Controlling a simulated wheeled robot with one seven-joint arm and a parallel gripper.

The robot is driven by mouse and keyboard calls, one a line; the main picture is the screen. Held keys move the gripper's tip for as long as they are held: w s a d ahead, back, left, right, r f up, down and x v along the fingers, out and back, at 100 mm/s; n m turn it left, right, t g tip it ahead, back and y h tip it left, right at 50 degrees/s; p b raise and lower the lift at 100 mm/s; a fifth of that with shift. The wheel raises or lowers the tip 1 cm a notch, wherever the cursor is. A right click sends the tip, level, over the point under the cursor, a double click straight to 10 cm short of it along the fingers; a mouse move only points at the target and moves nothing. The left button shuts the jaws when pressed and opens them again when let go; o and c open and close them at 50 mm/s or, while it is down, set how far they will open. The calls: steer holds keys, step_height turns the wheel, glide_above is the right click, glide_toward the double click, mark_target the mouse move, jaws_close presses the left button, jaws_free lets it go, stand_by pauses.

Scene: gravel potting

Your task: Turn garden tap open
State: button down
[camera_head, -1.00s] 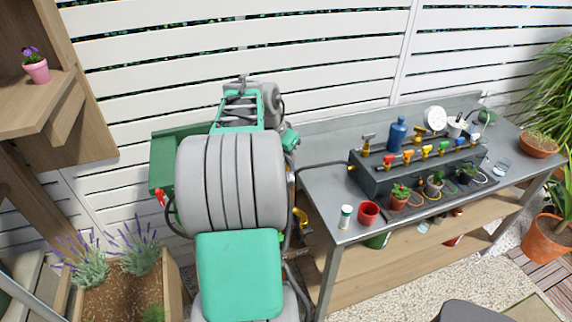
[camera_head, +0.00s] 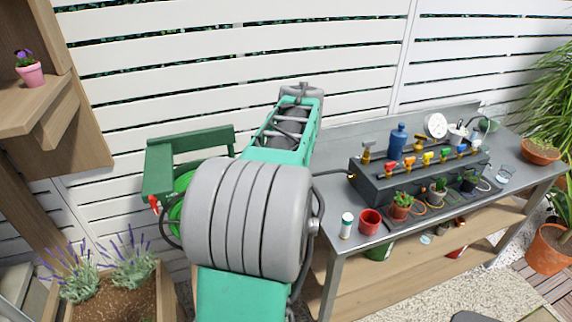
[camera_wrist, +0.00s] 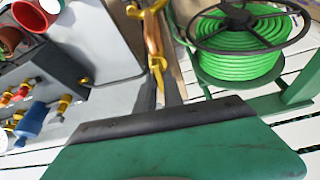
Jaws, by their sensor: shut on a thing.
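A brass-and-copper fitting that looks like the garden tap (camera_wrist: 155,45) is at the top centre of the wrist view, between the bench and the hose reel. It has a brass top and a yellow lower end. My gripper (camera_wrist: 160,125) shows as a wide green plate with a dark screwed edge across the bottom, just below the tap. The plate hides the inside of the jaws, so the contact with the tap is not visible. In the head view my arm hides the tap and the gripper.
A reel of green hose (camera_wrist: 240,45) is close beside the tap. The grey bench (camera_head: 345,240) stands on the other side, with a dark manifold (camera_head: 365,180) of coloured taps, pots and a red cup (camera_head: 370,221). A lavender planter (camera_head: 105,285) is at the lower left.

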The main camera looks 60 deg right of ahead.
steer(key=shift+s+n, duration=0.1)
steer(key=shift+n, duration=0.5)
steer(key=shift+t, duration=0.3)
steer(key=c, duration=1.5)
jaws_free()
steer(key=shift+o, duration=0.2)
steer(key=v, duration=0.8)
steer(key=shift+d+y, duration=0.15)
steer(key=shift+y, duration=0.15)
